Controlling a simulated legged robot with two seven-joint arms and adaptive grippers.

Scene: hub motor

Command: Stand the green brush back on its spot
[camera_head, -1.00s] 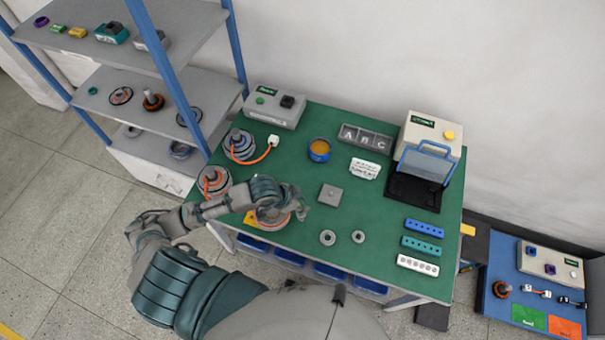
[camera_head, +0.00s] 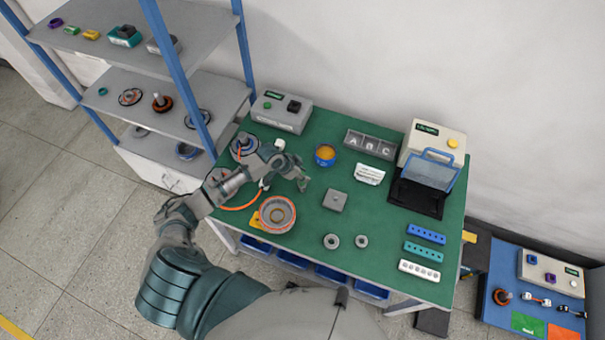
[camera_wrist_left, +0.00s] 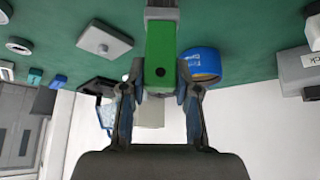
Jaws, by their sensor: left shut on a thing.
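My left gripper (camera_head: 300,181) is above the green table (camera_head: 300,243), between the blue tin and the hub housing. In the left wrist view, the gripper (camera_wrist_left: 160,92) is shut on the green brush (camera_wrist_left: 161,55), with a grey end at the top of the picture. In the head view the brush cannot be made out. The blue tin (camera_head: 325,155) with amber contents stands just behind the gripper; it also shows in the left wrist view (camera_wrist_left: 203,64), right of the brush. I cannot tell which place is the brush's spot. My right gripper is not in view.
The orange-rimmed hub housing (camera_head: 277,214) sits at the front left. A grey square block (camera_head: 335,200), two metal rings (camera_head: 332,241) and a white label card (camera_head: 370,174) lie to the right. A grey control box (camera_head: 281,112) and a lettered tray (camera_head: 370,145) stand at the back.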

